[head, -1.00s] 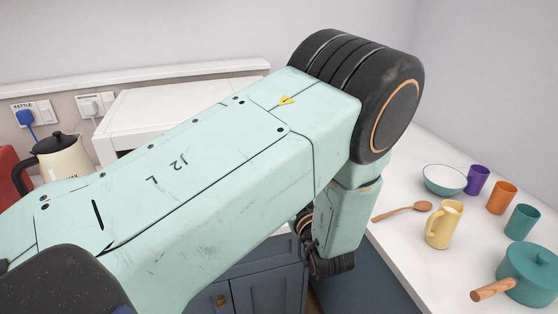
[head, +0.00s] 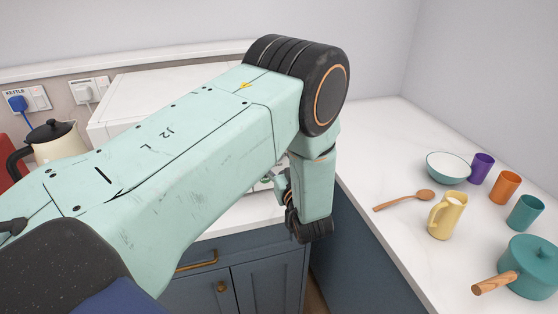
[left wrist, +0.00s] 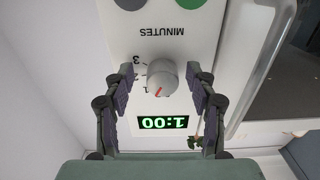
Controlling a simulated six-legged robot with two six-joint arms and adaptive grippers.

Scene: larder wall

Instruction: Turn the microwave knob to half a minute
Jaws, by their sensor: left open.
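The white microwave (head: 135,92) stands on the counter, mostly hidden behind my left arm in the head view. In the left wrist view its panel is upside down. The round grey knob (left wrist: 163,76) has a red pointer near the 1 mark, and the green display (left wrist: 163,123) reads 1:00. My left gripper (left wrist: 160,74) is open, its fingers on either side of the knob with gaps visible; contact is not seen. In the head view the gripper (head: 275,182) is partly hidden by my arm. My right gripper is not in view.
A cream kettle (head: 58,145) stands left of the microwave. On the right counter are a wooden spoon (head: 405,199), a yellow jug (head: 446,216), a bowl (head: 447,167), several cups and a teal pot (head: 530,262). Green and grey buttons (left wrist: 177,4) show on the panel.

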